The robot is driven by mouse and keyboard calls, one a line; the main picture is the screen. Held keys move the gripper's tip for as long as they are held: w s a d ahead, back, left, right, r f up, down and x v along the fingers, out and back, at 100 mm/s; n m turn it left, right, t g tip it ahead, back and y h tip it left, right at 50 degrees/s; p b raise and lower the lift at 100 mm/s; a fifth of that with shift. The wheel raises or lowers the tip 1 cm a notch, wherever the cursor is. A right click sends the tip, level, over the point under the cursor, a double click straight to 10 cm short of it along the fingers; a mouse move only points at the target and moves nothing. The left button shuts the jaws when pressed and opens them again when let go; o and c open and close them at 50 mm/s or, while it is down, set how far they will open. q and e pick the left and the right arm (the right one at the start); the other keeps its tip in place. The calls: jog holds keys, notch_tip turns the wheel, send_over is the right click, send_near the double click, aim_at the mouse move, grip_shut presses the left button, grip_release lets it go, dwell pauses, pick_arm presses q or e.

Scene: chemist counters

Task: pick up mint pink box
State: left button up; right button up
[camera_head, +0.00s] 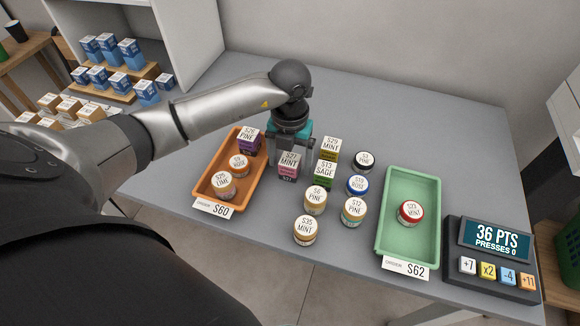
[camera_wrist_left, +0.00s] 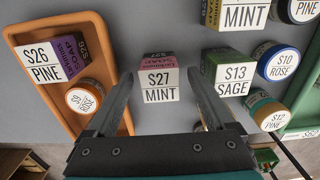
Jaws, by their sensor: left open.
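The pink box labelled S27 MINT (camera_head: 287,171) stands on the grey counter, just right of the orange tray. It also shows in the left wrist view (camera_wrist_left: 157,64), with its white label facing the camera. My left gripper (camera_head: 290,157) points down over it and is open. In the left wrist view the two fingers (camera_wrist_left: 160,82) are spread, one toward each side of the box, with nothing held between them. I cannot tell how far the fingertips are above the box. My right gripper is not in view.
The orange tray (camera_head: 202,201) at left holds a purple S26 PINE box (camera_head: 249,142) and two jars. The S13 SAGE box (camera_head: 325,173) stands close on the right, with several jars beyond. A green tray (camera_head: 387,244) and a points panel (camera_head: 497,240) are farther right.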

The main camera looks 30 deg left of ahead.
pick_arm(q)
jog(key=shift+f, duration=0.95)
grip_shut()
